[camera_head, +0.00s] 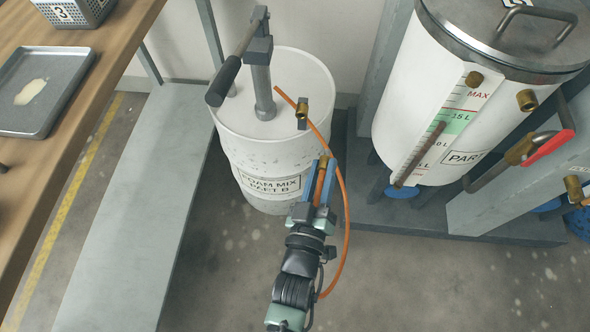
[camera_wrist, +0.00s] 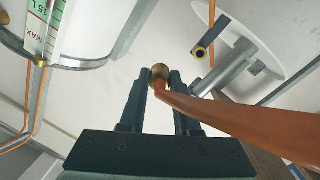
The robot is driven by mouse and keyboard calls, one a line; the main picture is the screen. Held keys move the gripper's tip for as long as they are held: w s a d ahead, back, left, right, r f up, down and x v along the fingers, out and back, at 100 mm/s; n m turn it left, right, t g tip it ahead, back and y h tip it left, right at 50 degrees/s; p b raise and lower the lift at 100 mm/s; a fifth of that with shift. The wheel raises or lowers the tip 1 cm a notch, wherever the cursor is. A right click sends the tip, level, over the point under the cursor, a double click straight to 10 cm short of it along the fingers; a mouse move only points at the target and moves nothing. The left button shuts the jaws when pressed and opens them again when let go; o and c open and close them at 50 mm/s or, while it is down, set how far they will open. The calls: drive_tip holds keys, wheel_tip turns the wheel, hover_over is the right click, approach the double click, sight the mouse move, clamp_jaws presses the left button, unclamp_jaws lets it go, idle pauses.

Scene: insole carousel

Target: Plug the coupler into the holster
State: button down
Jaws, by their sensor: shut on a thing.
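My gripper (camera_head: 322,181) is shut on a brass coupler (camera_head: 323,159) at the end of an orange hose (camera_head: 343,190), in front of the white drum. In the wrist view the coupler's round brass end (camera_wrist: 160,71) shows between the fingertips, and the hose (camera_wrist: 220,115) runs off to the lower right. A brass fitting (camera_head: 302,110) stands apart from the coupler, in front of the drum pump; it also shows in the wrist view (camera_wrist: 200,52), open end visible. I cannot tell for certain whether this fitting is the holster.
The foam-mix drum (camera_head: 230,125) carries a grey hand pump (camera_head: 262,80). A white tank (camera_head: 400,100) with brass ports and a red-handled valve (camera_head: 548,148) stands right. A wooden bench (camera_head: 85,120) with a metal tray (camera_head: 70,85) is left. Floor (camera_head: 430,290) is clear below.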

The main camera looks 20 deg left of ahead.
drive_tip(key=w+a+f+n+y+b, duration=0.1)
drive_tip(key=w+a+f+y+b, duration=0.1)
drive_tip(key=a+f+b, duration=0.2)
drive_tip(key=a+b, duration=0.2)
drive_tip(key=shift+w+a+b, duration=0.2)
drive_tip(key=shift+a+b, duration=0.1)
drive_tip(key=shift+a, duration=0.1)
drive_tip(key=b+x, duration=0.4)
drive_tip(key=x, duration=0.1)
drive_tip(key=shift+w+a+f, duration=0.15)
drive_tip(key=shift+w, duration=0.25)
idle(1.4)
drive_tip(key=shift+b+x, duration=1.4)
drive_tip(key=shift+b, duration=0.05)
